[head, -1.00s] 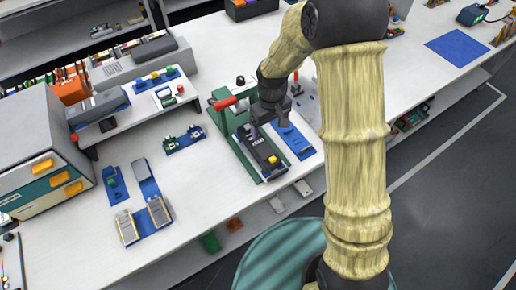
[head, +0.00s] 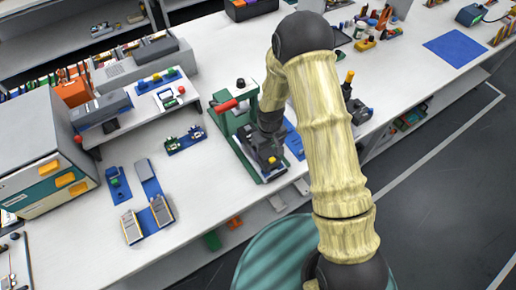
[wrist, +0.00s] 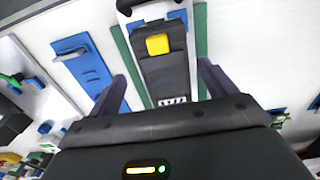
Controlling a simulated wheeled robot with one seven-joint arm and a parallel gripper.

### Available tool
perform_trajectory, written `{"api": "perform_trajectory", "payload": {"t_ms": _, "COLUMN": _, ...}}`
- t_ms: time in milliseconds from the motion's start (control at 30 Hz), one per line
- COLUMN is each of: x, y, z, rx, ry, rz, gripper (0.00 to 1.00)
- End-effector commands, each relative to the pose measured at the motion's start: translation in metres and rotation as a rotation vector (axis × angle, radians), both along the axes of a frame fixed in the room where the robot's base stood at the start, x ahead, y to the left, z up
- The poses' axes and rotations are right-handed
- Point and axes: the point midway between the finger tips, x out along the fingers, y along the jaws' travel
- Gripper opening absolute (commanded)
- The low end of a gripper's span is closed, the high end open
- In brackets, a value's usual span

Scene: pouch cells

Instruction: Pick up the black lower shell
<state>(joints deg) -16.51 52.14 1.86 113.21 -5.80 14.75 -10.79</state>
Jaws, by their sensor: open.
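A long black shell (wrist: 172,75) with a yellow block (wrist: 158,44) on top lies in a green-edged fixture (wrist: 201,40). In the wrist view my open gripper (wrist: 162,87) has one finger on each side of the black body, with no visible grip on it. In the head view my gripper (head: 268,150) is low over the green fixture (head: 240,150) and hides most of the shell. I cannot tell how far the fingertips reach down beside it.
A red-handled lever (head: 228,106) stands at the back of the fixture. A blue mat (wrist: 83,66) lies beside it. Blue trays with small parts (head: 186,139) are to the left. White table (head: 190,215) is clear in front.

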Motion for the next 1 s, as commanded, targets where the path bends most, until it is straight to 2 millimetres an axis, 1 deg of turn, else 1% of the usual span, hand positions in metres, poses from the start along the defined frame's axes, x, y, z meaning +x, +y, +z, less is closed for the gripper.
{"api": "perform_trajectory", "payload": {"t_ms": 267, "x": -0.001, "y": 0.000, "z": -0.002, "rx": -0.001, "ry": 0.001, "rz": 0.000, "gripper": 0.84}}
{"api": "perform_trajectory", "payload": {"t_ms": 467, "x": -0.005, "y": 0.002, "z": -0.019, "rx": -0.001, "ry": 0.004, "rz": 0.001, "gripper": 0.84}}
{"api": "perform_trajectory", "payload": {"t_ms": 700, "x": -0.006, "y": 0.003, "z": -0.046, "rx": -0.001, "ry": 0.002, "rz": -0.001, "gripper": 0.84}}
{"api": "perform_trajectory", "payload": {"t_ms": 833, "x": -0.005, "y": 0.003, "z": -0.051, "rx": 0.000, "ry": 0.000, "rz": 0.000, "gripper": 0.84}}
{"api": "perform_trajectory", "payload": {"t_ms": 1000, "x": -0.005, "y": 0.003, "z": -0.052, "rx": 0.000, "ry": 0.000, "rz": 0.000, "gripper": 0.84}}
